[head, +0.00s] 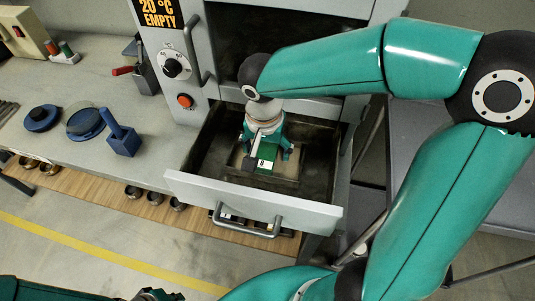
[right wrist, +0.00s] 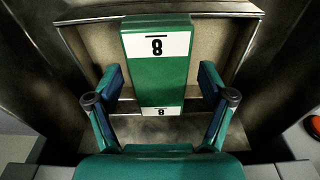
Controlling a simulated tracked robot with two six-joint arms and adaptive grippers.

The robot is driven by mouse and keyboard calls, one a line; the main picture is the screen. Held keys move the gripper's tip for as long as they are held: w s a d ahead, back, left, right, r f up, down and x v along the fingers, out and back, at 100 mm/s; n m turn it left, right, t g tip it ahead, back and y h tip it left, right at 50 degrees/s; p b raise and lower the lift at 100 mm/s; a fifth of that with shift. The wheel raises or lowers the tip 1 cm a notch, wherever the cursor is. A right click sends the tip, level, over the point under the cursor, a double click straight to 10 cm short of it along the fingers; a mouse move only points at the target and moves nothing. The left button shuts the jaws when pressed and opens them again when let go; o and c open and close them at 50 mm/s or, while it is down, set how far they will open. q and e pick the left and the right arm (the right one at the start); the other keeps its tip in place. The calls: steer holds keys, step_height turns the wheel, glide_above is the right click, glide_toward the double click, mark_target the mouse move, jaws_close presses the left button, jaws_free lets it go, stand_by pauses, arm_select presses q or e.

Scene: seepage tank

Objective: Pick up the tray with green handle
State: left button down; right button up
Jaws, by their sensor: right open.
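The tray (head: 285,184) lies inside the open drawer (head: 255,205); it also shows in the right wrist view (right wrist: 95,42) with a beige inside and metal rim. Its green handle (head: 266,152) bears a white label with an 8, and in the right wrist view the handle (right wrist: 158,72) stands up the middle. My right gripper (right wrist: 160,82) is open, with one finger on each side of the handle and a gap on both sides. In the head view the right gripper (head: 265,146) reaches down into the drawer. Only a bit of my left gripper (head: 150,295) shows at the bottom edge.
The drawer's walls stand close around the tray. The oven-like cabinet (head: 175,40) with a dial and red button rises behind. A blue block tool (head: 122,140) and round dishes (head: 85,122) stand on the bench at left. Small metal cups (head: 155,198) sit on the lower shelf.

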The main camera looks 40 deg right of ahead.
mark_target(266, 147)
steer(key=shift+f, duration=0.15)
steer(key=c, duration=1.5)
steer(key=shift+w, duration=0.1)
steer(key=shift+r, duration=0.75)
step_height(266, 147, up, 10)
steer(key=p, duration=0.1)
steer(key=s+a+b, duration=0.2)
steer(key=s+a, duration=0.9)
steer(key=a, duration=0.2)
steer(key=shift+s+a+r+b, duration=0.25)
steer(key=shift+s+a+b, duration=0.1)
steer(key=shift+s+b, duration=0.05)
